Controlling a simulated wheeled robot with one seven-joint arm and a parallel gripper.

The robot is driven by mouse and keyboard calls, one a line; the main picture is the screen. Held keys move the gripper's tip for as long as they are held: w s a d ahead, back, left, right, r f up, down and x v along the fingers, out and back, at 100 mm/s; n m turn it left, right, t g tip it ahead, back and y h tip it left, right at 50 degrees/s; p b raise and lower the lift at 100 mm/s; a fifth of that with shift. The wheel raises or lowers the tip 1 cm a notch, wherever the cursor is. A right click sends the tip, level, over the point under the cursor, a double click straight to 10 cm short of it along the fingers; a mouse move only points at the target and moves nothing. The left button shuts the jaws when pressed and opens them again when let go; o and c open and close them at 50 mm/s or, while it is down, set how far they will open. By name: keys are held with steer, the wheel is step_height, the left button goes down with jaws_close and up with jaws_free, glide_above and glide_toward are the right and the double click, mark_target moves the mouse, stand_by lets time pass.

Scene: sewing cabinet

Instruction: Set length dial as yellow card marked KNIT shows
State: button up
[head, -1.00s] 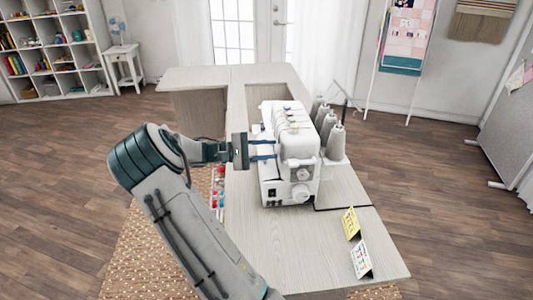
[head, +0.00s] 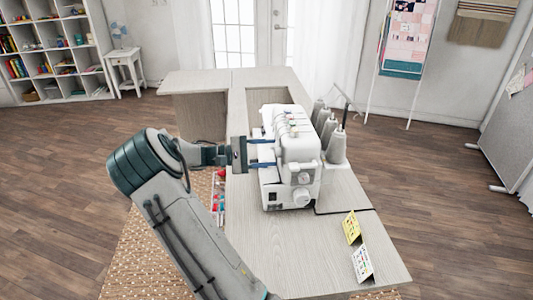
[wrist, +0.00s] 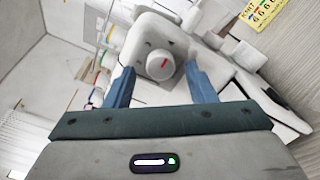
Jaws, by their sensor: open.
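The white sewing machine (head: 283,180) stands on the pale wooden table. My gripper (head: 272,152) reaches its left side from the left. In the wrist view my gripper (wrist: 160,68) is open, with a blue finger on each side of a round grey dial (wrist: 159,66) that has a red mark. I cannot tell whether the fingers touch the dial, and no lettering on it is readable. The yellow card (head: 351,226) stands at the table's right front. It also shows in the wrist view (wrist: 264,12), marked KNIT with several coloured figures, cut off by the edge.
A white card (head: 362,262) stands in front of the yellow one. Several grey thread cones (head: 337,146) rise at the machine's right. Small knobs (head: 300,197) sit on its near end.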

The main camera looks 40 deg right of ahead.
steer(key=b+v, duration=0.1)
steer(key=v, duration=1.2)
steer(key=shift+a, duration=0.25)
steer(key=s+a+t+y+p, duration=0.1)
steer(key=s+t+y, duration=0.3)
steer(key=s+y, duration=0.5)
steer(key=s+a+r+t+y+p, duration=0.1)
steer(key=s+a+r+t+y, duration=0.1)
steer(key=s+a, duration=0.6)
steer(key=s+a+r+t+y+p, duration=0.1)
steer(key=s+a+r+t+y, duration=0.1)
steer(key=s+a+t+y, duration=0.2)
steer(key=shift+s+a+t, duration=1.2)
steer(key=shift+s+a, duration=1.1)
steer(key=shift+s, duration=0.75)
